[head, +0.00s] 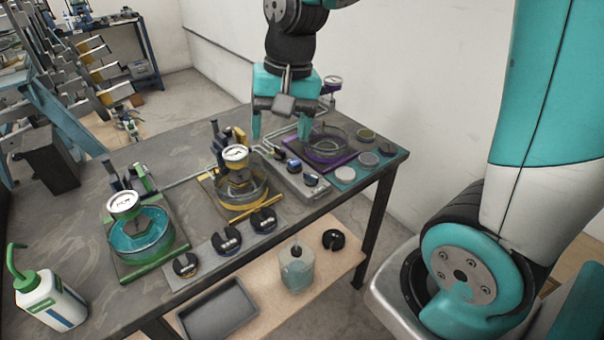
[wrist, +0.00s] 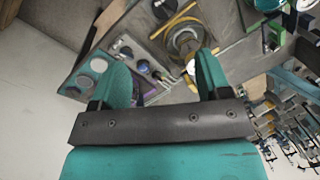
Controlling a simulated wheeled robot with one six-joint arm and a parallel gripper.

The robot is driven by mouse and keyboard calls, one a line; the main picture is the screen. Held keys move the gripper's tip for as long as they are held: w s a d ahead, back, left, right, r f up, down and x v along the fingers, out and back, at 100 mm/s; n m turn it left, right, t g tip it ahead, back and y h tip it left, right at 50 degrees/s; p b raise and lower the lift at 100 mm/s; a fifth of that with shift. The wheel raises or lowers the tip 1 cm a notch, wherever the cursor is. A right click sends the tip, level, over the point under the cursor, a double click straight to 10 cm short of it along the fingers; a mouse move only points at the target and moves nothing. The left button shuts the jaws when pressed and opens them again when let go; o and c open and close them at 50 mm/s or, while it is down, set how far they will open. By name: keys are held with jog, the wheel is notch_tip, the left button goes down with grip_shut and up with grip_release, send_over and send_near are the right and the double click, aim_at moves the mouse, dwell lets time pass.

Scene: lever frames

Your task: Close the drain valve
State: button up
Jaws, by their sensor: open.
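My gripper (head: 280,132) hangs fingers-down over the far part of the workbench, between the yellow and the purple stations. Its two teal fingers are apart with nothing between them; they also show in the wrist view (wrist: 164,75). The green station (head: 122,268), the yellow station (head: 238,210) and the purple station (head: 292,152) each carry a round clear bowl and a dial gauge. Upright handles stand behind the green and yellow bowls, including a yellow handle (head: 240,140). I cannot tell which part is the drain valve or how it is set. My gripper partly hides the purple station's back.
A white bottle with a green spout (head: 45,300) stands at the bench's left front. Black round knobs (head: 228,241) lie on a plate along the front edge. A lower shelf holds a grey tray (head: 218,308) and a clear jar (head: 297,270). A wall stands behind.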

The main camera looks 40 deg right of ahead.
aim_at(311, 174)
jog(key=w+d+f+m+h, duration=0.1)
jog(key=w+d+f+m, duration=0.1)
jog(key=w+d+m, duration=0.3)
jog(key=w+d+f+m+h, duration=0.1)
jog(key=w+d+f+m, duration=0.15)
jog(key=d+m, duration=0.4)
jog(key=shift+n+g, duration=0.3)
jog(key=shift+n, duration=0.65)
jog(key=f+p, duration=0.1)
jog(key=f, duration=0.4)
jog(key=f+p, duration=0.1)
jog(key=f, duration=0.5)
jog(key=d+f+p, duration=0.1)
jog(key=f, duration=0.5)
jog(key=shift+s, duration=0.15)
jog(key=c, duration=0.9)
